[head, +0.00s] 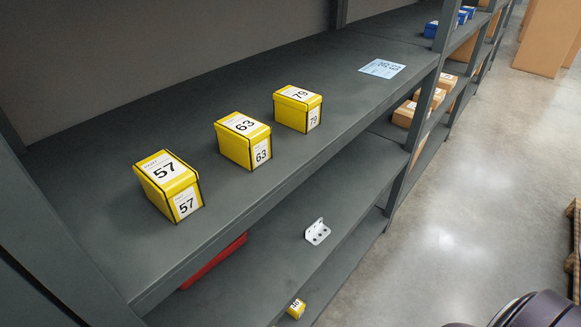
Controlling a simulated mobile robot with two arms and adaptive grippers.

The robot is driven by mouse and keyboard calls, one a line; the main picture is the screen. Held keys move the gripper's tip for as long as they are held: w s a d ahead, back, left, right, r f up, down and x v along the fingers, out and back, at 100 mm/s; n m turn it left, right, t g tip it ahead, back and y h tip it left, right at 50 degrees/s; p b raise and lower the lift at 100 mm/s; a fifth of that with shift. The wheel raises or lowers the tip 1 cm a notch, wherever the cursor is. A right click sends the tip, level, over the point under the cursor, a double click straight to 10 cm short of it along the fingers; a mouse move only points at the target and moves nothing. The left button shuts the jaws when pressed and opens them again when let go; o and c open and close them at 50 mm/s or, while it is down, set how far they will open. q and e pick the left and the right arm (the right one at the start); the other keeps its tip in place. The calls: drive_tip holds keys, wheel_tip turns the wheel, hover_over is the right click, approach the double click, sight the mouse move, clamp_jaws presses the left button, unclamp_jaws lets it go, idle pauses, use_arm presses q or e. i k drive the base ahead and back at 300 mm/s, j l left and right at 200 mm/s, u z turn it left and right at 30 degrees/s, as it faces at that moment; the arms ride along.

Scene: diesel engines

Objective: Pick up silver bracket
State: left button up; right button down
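The silver bracket (317,232) is a small light-coloured angle piece with holes. One flange lies on the shelf and the other stands up at the back. Neither of my grippers shows in the head view, so no gripper is seen near the bracket.
Yellow boxes marked 57 (169,186), 63 (242,141) and 79 (298,108) stand on the upper shelf (225,206). A blue sheet (382,69) lies there. A red item (213,262) and small yellow box (296,309) are lower.

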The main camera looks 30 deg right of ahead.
sight(315, 234)
drive_tip(key=z, duration=1.05)
drive_tip(key=l+u, duration=0.15)
drive_tip(key=i, duration=0.05)
